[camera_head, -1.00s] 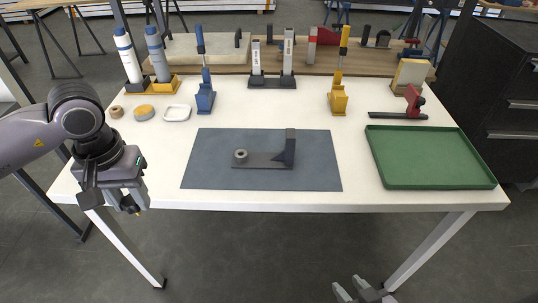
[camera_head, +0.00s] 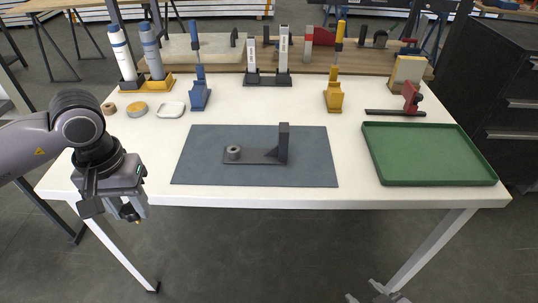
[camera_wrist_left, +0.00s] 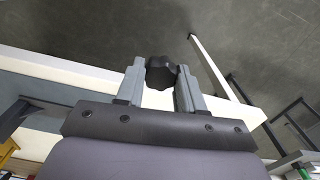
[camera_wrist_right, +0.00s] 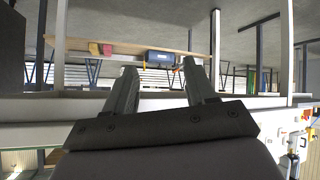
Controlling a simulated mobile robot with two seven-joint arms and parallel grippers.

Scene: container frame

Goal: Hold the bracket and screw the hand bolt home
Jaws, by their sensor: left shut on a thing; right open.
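The dark grey bracket (camera_head: 255,157) lies on the blue-grey mat (camera_head: 205,170) in the head view. It has a flat base, a round boss (camera_head: 233,152) at its left end and an upright post (camera_head: 283,142) at its right end. My left gripper (camera_head: 128,208) hangs at the table's front left edge, away from the bracket. It is shut on the black-knobbed hand bolt (camera_wrist_left: 161,72), whose lobed knob shows between the fingertips in the left wrist view. My right gripper (camera_wrist_right: 159,68) is open and empty. In the head view its fingers (camera_head: 376,293) show low, in front of the table.
A green tray (camera_head: 430,182) stands at the right. Blue (camera_head: 200,95) and yellow (camera_head: 334,95) holders with upright tools, a red clamp-like piece (camera_head: 411,97), bottles (camera_head: 122,52) and small dishes (camera_head: 171,109) line the back. The white table around the mat is clear.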

